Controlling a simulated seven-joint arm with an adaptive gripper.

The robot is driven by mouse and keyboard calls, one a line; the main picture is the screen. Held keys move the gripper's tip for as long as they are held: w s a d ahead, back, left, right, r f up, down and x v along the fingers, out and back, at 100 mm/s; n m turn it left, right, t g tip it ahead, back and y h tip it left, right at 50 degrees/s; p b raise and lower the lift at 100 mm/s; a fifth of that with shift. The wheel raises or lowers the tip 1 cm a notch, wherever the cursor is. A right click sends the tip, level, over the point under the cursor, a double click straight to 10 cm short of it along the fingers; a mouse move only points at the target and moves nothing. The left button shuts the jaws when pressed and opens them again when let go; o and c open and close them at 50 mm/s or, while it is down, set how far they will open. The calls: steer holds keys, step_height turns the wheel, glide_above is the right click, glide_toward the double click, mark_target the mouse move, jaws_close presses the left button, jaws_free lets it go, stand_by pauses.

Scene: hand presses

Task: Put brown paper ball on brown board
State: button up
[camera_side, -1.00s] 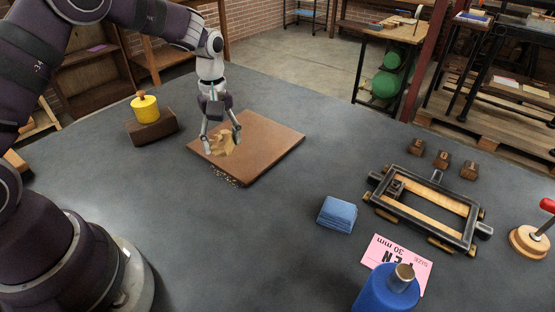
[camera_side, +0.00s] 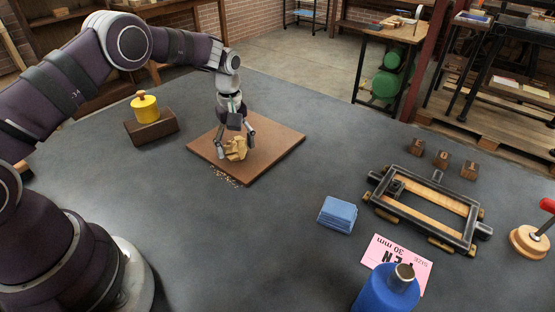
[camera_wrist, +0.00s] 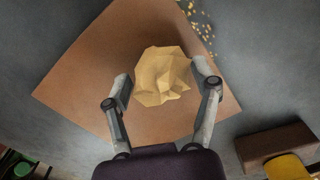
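The crumpled brown paper ball (camera_side: 236,149) is over the middle of the brown board (camera_side: 272,136) and appears to rest on it. My gripper (camera_side: 236,153) is low over the board, with one finger on each side of the ball. In the wrist view the ball (camera_wrist: 162,76) lies between the fingertips of my gripper (camera_wrist: 163,80), with a narrow gap at each side, so the gripper looks open. The board (camera_wrist: 82,88) shows around the ball there. The ball's underside is hidden.
Small pale crumbs (camera_side: 226,176) lie by the board's front-left edge. A yellow-topped weight (camera_side: 145,108) stands on a dark brown block (camera_side: 152,128) to the left. A blue stack (camera_side: 337,214), a black frame (camera_side: 425,207) and a blue bottle (camera_side: 388,290) are to the right. The table between is clear.

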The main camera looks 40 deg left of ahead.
steer(key=shift+o, duration=1)
step_height(320, 180, up, 12)
step_height(320, 180, up, 6)
steer(key=m+t, duration=0.2)
steer(key=m, duration=0.2)
glide_above(235, 141)
steer(key=s+d, duration=0.2)
steer(key=s, duration=0.1)
steer(key=s+d+m+t, duration=0.1)
steer(key=s+m, duration=0.3)
steer(key=s, duration=0.3)
steer(key=s+d+m+t, duration=0.2)
steer(key=s+m, duration=0.3)
steer(key=s, duration=0.3)
steer(key=shift+s+d+r+m+t, duration=0.25)
steer(key=shift+r+m+t, duration=0.05)
steer(key=shift+r, duration=0.05)
